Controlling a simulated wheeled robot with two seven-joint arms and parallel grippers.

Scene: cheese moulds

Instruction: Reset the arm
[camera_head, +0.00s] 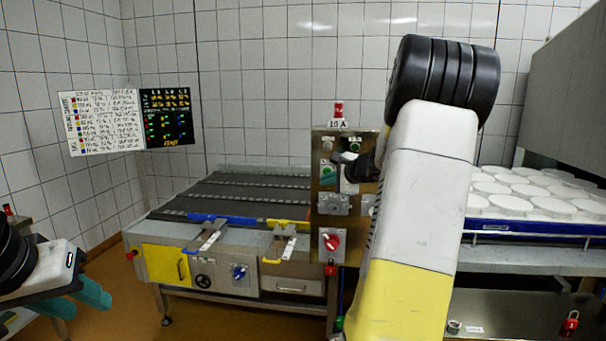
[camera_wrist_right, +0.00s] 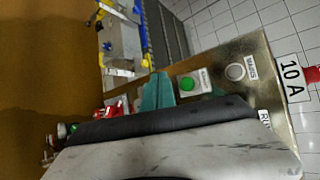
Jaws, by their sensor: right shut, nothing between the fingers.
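My right arm rises through the head view and bends over at a black joint. It hides part of the control panel (camera_head: 328,215), and its dark gripper (camera_head: 366,168) shows only partly in front of the panel. In the right wrist view the teal fingers of the right gripper (camera_wrist_right: 160,82) are shut and empty, with the panel's green button (camera_wrist_right: 187,83) beside them in the picture. I cannot tell whether they touch the panel. My left gripper (camera_head: 88,299) is at the lower left of the head view, its two teal fingers apart and nothing seen between them.
A dark conveyor table (camera_head: 250,190) with blue and yellow clamps stands left of the panel. Several white round moulds (camera_head: 540,196) lie on the right-hand table. A red switch (camera_head: 331,241) is low on the panel. A chart board (camera_head: 103,120) hangs on the tiled wall. Floor shows at left.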

